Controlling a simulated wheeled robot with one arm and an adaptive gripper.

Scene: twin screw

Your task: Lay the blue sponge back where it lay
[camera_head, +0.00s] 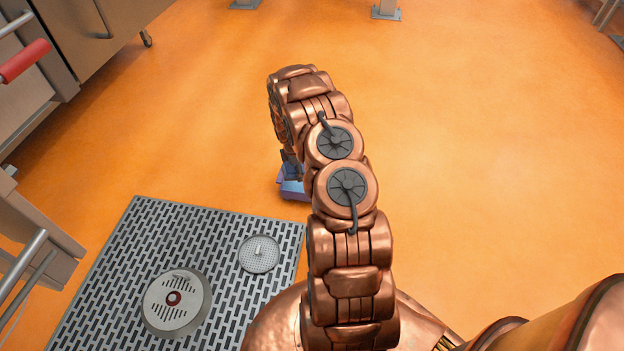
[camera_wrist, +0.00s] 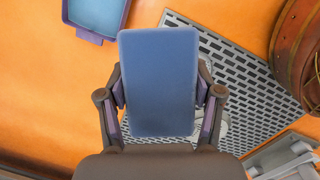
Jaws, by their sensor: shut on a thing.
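The blue sponge (camera_wrist: 158,75) is a flat rectangular block in the middle of the wrist view. My gripper (camera_wrist: 161,92) is shut on it, with one finger at each long side. A blue tray (camera_wrist: 97,14) with a purple rim lies on the floor at the top left of the wrist view, apart from the sponge in the picture and cut off by the frame edge. In the head view my arm hides most of my gripper. A small blue and purple shape (camera_head: 293,188) shows beside the arm there; I cannot tell whether it is tray or sponge.
A slotted metal grate (camera_head: 120,265) lies on the orange floor at lower left, bearing a round metal disc (camera_head: 177,302) and a small round mesh piece (camera_head: 259,254). Metal furniture (camera_head: 85,45) stands at upper left. The floor (camera_head: 480,160) to the right is clear.

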